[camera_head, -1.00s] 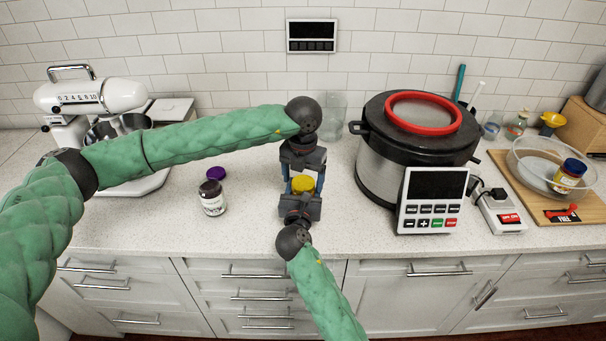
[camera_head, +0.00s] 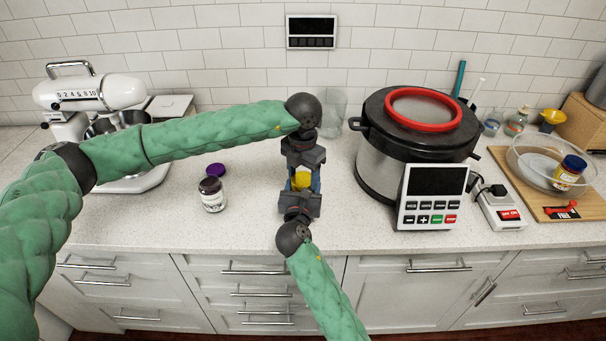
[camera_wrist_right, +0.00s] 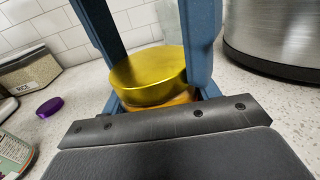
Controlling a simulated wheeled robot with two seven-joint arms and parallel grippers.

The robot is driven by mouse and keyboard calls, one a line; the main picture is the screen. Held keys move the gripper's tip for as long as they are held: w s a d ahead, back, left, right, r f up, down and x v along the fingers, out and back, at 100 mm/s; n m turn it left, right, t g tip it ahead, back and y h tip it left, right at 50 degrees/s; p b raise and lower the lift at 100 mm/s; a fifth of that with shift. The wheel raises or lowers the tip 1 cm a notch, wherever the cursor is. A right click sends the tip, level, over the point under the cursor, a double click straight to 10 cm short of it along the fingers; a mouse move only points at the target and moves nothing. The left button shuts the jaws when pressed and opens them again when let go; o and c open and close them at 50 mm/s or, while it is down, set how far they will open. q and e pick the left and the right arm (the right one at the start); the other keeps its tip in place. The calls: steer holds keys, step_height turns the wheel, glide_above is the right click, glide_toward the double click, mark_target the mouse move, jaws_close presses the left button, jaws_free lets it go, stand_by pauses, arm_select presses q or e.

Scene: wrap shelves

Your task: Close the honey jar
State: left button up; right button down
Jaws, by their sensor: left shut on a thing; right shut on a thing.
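The honey jar's gold-yellow lid (camera_head: 302,179) sits between my two grippers in the head view. In the right wrist view the round gold lid (camera_wrist_right: 148,76) lies over the amber jar (camera_wrist_right: 182,97), of which only a thin strip shows; I cannot tell whether the lid is fully seated. My left gripper (camera_head: 303,175) comes from behind and above, its blue fingers on either side of the lid, shut on it. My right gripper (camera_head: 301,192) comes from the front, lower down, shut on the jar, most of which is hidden.
A dark jar with a white label (camera_head: 212,196) and a purple lid (camera_head: 215,170) stand to the left. A clear glass container (camera_head: 331,106) is behind the grippers. A large pot (camera_head: 385,165) and a control panel (camera_head: 432,198) stand close on the right. The counter left of the grippers is partly clear.

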arm_select(q)
steer(key=o, duration=1.1)
steer(key=shift+r, duration=2.25)
steer(key=shift+c, duration=0.4)
steer(key=shift+r+n, duration=1.7)
steer(key=shift+r, duration=0.05)
